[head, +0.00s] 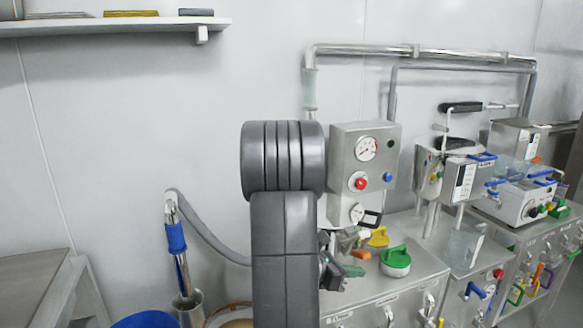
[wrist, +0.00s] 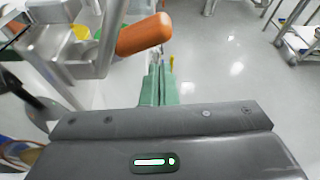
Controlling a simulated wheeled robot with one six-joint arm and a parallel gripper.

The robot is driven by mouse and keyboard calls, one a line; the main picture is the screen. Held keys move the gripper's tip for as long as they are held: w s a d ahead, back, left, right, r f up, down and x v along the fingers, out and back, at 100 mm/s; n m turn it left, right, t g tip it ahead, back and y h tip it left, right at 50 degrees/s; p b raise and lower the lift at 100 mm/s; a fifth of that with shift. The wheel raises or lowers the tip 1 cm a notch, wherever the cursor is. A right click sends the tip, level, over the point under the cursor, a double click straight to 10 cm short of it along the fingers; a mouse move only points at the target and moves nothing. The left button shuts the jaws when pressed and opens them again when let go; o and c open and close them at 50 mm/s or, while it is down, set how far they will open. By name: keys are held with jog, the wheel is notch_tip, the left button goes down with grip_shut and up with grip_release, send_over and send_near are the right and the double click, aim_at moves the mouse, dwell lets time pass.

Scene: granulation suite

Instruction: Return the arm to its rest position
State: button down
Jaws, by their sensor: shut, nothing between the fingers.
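My arm (head: 284,240) stands upright in the middle of the head view and hides part of the bench behind it. My gripper (wrist: 158,72) shows in the wrist view as two green fingers pressed together with nothing between them. In the head view its green fingertips (head: 353,270) stick out to the right of my arm, low by the bench top. An orange handle (wrist: 145,35) lies just beyond and left of the fingertips in the wrist view. Whether the fingers touch it cannot be told.
A steel panel with gauges (head: 366,165) rises close right of my arm. A green-handled lid (head: 395,262) and a yellow knob (head: 378,237) sit on the bench. A blue-gripped hose wand (head: 176,240) stands left. A shelf (head: 110,27) hangs upper left. Open floor (wrist: 225,70) shows in the wrist view.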

jog(key=f+m+t+b, duration=0.1)
jog(key=m+b, duration=0.1)
jog(key=b, duration=0.1)
jog(key=w+f+m+t+b, duration=0.1)
jog(key=f+m+b, duration=0.1)
jog(key=b, duration=0.2)
jog(key=w+a+f+m+t+b, duration=0.1)
jog(key=f+m+b, duration=0.1)
jog(key=b, duration=0.2)
jog(key=shift+w+t+y, duration=0.1)
jog(key=shift+t+y, duration=0.2)
jog(key=shift+y, duration=0.1)
jog(key=shift+w+a+f+m+t+b, duration=0.15)
jog(key=shift+w+f+m+t+b, duration=0.15)
jog(key=shift+m+b, duration=0.35)
jog(key=shift+w+a+f+m+t+b, duration=0.2)
jog(key=shift+w+m+b, duration=0.15)
jog(key=shift+m+b, duration=0.25)
jog(key=shift+w+a+f+m+t+b, duration=0.15)
jog(key=shift+w+m+t+b, duration=0.25)
jog(key=shift+w+m+b, duration=0.3)
jog(key=shift+w+a+m+t+b, duration=0.25)
jog(key=shift+w+m+t, duration=0.2)
jog(key=shift+m, duration=0.6)
jog(key=shift+w, duration=0.2)
